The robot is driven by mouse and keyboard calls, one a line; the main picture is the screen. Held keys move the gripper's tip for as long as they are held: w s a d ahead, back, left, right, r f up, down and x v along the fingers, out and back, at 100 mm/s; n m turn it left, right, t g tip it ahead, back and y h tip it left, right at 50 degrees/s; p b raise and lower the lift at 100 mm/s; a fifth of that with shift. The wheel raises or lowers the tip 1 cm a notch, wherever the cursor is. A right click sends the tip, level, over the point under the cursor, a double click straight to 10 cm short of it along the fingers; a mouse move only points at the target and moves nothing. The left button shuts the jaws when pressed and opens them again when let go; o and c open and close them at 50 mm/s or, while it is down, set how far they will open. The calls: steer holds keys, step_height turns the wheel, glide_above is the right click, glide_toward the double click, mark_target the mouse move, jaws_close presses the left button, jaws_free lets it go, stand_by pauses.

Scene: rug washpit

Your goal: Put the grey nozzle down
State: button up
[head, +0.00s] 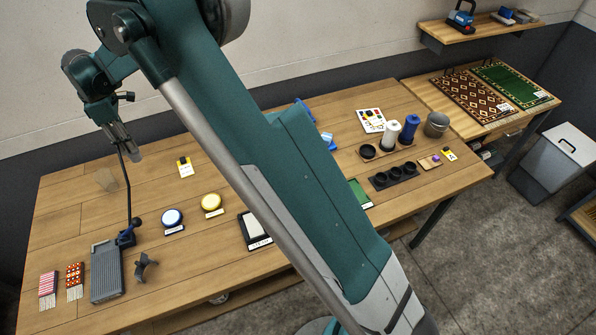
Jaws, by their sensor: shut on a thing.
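My gripper (113,132) is at the upper left in the head view, above the back left of the wooden table (75,205). It is shut on the grey nozzle (132,151), a small light-grey piece at the fingers' end. The fingers are small in this view, so the exact grip is hard to see. A dark grey curved piece (145,267) lies or stands beside the plate.
Striped (47,291) and dotted (75,281) fringed pieces lie at front left. Blue (172,218) and yellow (211,203) round pads and a yellow-white card (185,167) stand right of the rod. My arm hides the table's middle.

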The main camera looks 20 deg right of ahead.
steer(key=s+d+r, duration=0.1)
steer(key=d, duration=1.7)
steer(key=s+d+r, duration=0.1)
steer(key=s+d, duration=0.1)
steer(key=d, duration=1.5)
steer(key=s+d+m+p, duration=0.1)
steer(key=s+d, duration=0.9)
steer(key=d, duration=0.5)
steer(key=s+d+m+p, duration=0.1)
steer(key=s+d, duration=0.8)
steer(key=d, duration=0.5)
steer(key=shift+f, duration=2.95)
steer(key=shift+f, duration=0.15)
steer(key=shift+f, duration=2.75)
steer(key=shift+f, duration=0.15)
